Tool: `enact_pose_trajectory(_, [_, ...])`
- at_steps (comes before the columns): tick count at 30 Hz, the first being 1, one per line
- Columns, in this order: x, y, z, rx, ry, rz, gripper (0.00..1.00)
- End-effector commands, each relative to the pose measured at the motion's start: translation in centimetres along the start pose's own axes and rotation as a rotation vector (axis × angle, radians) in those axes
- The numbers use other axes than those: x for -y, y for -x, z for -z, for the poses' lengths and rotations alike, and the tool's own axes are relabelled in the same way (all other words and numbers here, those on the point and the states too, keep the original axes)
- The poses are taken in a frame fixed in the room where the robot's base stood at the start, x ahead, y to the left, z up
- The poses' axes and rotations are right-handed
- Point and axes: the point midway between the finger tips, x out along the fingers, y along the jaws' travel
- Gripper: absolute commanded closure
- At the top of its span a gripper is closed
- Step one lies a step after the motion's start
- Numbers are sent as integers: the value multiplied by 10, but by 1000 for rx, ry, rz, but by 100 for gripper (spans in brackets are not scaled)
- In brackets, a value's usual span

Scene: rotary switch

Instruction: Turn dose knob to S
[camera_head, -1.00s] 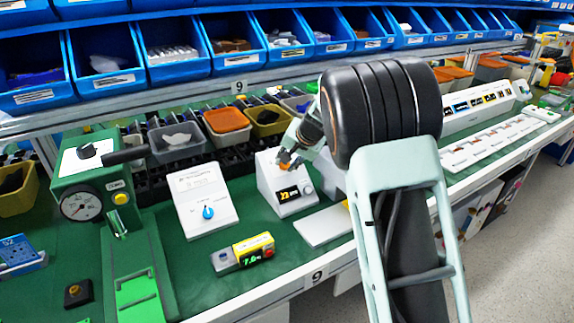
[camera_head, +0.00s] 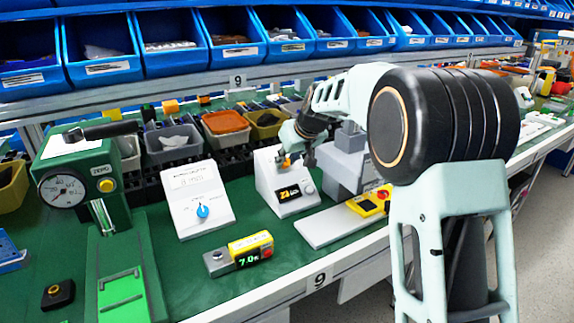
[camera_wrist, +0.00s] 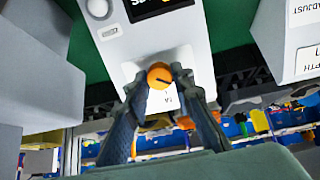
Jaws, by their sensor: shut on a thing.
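An orange round knob (camera_wrist: 159,75) with a dark pointer line sits on the face of a white sloped device. The device (camera_head: 264,188) also shows in the head view, with a small dark display (camera_head: 289,193) lit in orange and a round grey button. My gripper (camera_wrist: 156,78) is shut on the orange knob, one fingertip on each side of it. In the wrist view the pointer line slants to the lower right. In the head view my gripper (camera_head: 286,157) covers most of the knob. The lettering around the knob is too small or hidden to read.
Left of the device stands a white panel (camera_head: 187,207) with a blue knob. In front lie a yellow-and-grey meter (camera_head: 250,251) and a flat white plate (camera_head: 325,230). A grey block (camera_head: 345,165) stands close on the right. Bins line the back.

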Motion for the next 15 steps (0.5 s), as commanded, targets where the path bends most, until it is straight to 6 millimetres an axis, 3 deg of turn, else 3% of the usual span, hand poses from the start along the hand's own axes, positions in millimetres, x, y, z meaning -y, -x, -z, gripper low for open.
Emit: enact_pose_trajectory(15, [2, -2, -3, 1, 105, 1, 100])
